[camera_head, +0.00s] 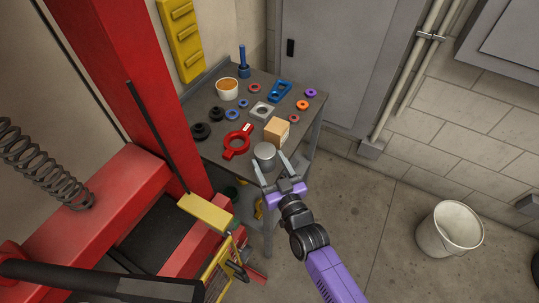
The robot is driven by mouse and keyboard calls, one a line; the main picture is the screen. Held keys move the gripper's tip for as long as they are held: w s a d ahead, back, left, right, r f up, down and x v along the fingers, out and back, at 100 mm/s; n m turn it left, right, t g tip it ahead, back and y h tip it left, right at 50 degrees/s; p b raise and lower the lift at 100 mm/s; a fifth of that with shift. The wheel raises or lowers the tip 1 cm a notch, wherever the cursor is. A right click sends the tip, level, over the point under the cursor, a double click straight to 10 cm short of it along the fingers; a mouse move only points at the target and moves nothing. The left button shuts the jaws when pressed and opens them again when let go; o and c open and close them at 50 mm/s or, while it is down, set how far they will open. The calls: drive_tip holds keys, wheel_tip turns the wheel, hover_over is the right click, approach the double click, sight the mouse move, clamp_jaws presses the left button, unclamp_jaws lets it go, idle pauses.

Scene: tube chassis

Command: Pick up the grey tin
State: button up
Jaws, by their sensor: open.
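The grey tin (264,152) is a short round can near the front edge of the grey workbench (213,150). My gripper (270,165) reaches in from the lower right. Its jaws are open, with one finger to the left of the tin and the other to its right. The tin appears to lie between or just beyond the fingertips. I cannot tell whether either finger touches it.
A wooden block (277,130) stands close behind the tin, and a red ring tool (237,143) lies to its left. A white cup (228,88), a blue part (280,91) and several small rings lie farther back. A red post (150,120) rises left of the bench.

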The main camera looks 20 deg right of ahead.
sight(262, 147)
drive_tip(key=w, duration=0.1)
drive_tip(key=w+p, duration=0.1)
drive_tip(key=w, duration=0.3)
drive_tip(key=shift+d+r+p, duration=0.1)
drive_tip(key=shift+r+p, duration=0.25)
drive_tip(key=shift+w+f, duration=0.15)
drive_tip(key=shift+w, duration=0.35)
drive_tip(key=c, duration=1.2)
